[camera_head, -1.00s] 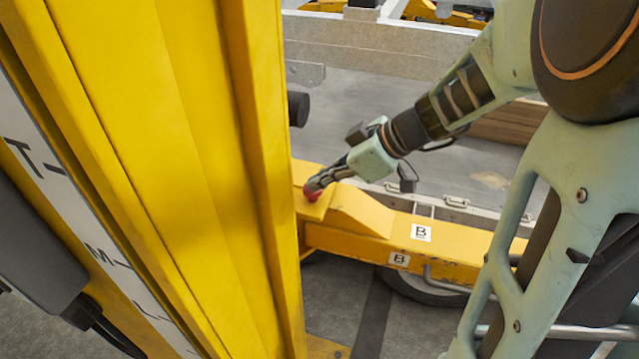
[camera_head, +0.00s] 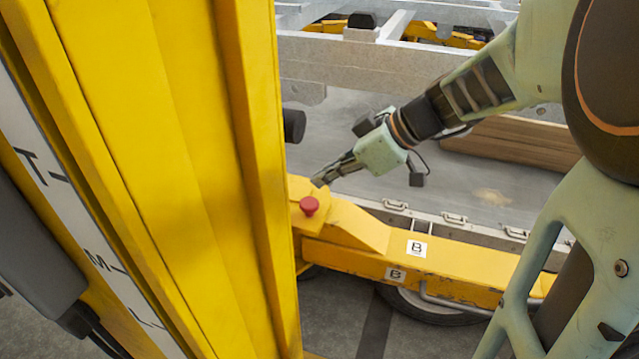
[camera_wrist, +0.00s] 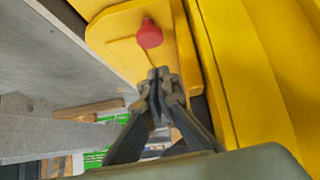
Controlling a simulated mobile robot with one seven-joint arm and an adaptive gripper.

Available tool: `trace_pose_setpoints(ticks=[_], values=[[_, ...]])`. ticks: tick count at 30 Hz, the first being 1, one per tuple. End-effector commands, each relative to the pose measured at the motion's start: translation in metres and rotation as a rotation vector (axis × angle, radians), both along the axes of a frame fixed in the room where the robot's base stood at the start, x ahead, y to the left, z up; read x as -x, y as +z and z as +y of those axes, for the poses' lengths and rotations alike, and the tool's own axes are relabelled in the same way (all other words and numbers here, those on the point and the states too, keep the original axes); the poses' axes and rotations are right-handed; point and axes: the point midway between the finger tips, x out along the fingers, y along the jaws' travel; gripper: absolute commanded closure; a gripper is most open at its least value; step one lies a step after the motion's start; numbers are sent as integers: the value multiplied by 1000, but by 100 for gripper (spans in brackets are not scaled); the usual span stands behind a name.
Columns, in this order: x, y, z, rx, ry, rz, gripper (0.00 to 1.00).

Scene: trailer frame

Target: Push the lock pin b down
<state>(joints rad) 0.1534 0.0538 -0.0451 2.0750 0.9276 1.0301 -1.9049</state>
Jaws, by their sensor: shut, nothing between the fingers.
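The lock pin b is a red round knob (camera_head: 309,206) on the yellow beam (camera_head: 460,262) marked with B labels. The knob sits near the beam's left end, beside the tall yellow post. In the wrist view the red knob (camera_wrist: 149,34) is in full view beyond the fingertips. My gripper (camera_head: 318,182) is shut and empty. It is above and behind the knob, apart from it. In the wrist view my gripper's fingertips (camera_wrist: 158,74) are together, with a gap between them and the knob.
The tall yellow post (camera_head: 190,180) blocks the left side. A dark wheel (camera_head: 435,305) is under the beam. A grey metal rail (camera_head: 370,60) crosses the back, and wooden planks (camera_head: 515,148) lie at the right. The grey bed behind the beam is mostly clear.

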Motion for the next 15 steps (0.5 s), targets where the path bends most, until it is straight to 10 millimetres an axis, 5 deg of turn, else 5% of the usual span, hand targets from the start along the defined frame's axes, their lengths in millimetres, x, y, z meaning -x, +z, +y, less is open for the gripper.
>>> trace_pose_setpoints(ticks=[6,15], values=[[14,34,-31,0,-1,-3,100],[22,53,-48,-1,0,0,100]])
